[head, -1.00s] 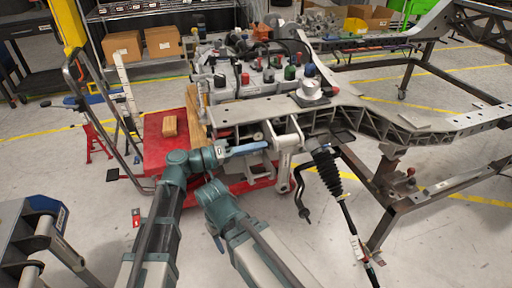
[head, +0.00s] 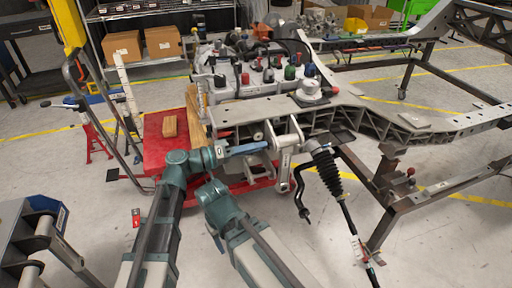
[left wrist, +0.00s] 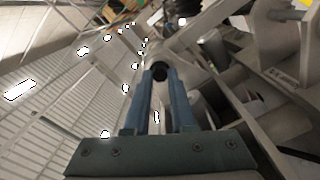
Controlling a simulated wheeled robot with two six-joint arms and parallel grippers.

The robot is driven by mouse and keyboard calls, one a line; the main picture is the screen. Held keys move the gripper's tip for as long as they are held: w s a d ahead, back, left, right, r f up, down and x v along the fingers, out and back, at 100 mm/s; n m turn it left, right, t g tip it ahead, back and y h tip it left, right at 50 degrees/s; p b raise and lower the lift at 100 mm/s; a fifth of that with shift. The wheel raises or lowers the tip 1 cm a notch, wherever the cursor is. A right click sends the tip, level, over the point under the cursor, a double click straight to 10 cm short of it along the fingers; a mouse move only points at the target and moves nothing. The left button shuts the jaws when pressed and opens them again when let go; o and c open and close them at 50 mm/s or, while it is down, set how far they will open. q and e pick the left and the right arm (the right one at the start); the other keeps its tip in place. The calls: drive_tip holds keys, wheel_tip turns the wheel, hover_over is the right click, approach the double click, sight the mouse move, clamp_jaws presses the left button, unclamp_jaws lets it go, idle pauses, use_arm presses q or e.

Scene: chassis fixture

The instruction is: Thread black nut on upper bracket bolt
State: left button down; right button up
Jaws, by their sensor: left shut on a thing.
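My left gripper (head: 266,146) reaches in from the left with its blue fingers close to the pale metal bracket (head: 287,140) on the chassis's near end. In the left wrist view the same gripper (left wrist: 160,74) is shut on a small dark round part, the black nut (left wrist: 161,71), held at the fingertips. The nut is too small to make out in the head view. The bracket bolt cannot be made out clearly, and I cannot tell whether the nut touches it. A grey cylinder (left wrist: 211,47) stands right of the fingertips. My right gripper does not show.
The chassis frame (head: 380,122) spreads to the right on a metal stand. A black ribbed boot with a rod (head: 328,172) hangs right of the bracket.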

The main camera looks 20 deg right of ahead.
use_arm(q)
drive_tip(key=shift+m, duration=3.5)
drive_tip(key=shift+d+m, duration=0.1)
drive_tip(key=shift+m, duration=3.3)
drive_tip(key=shift+m, duration=3.4)
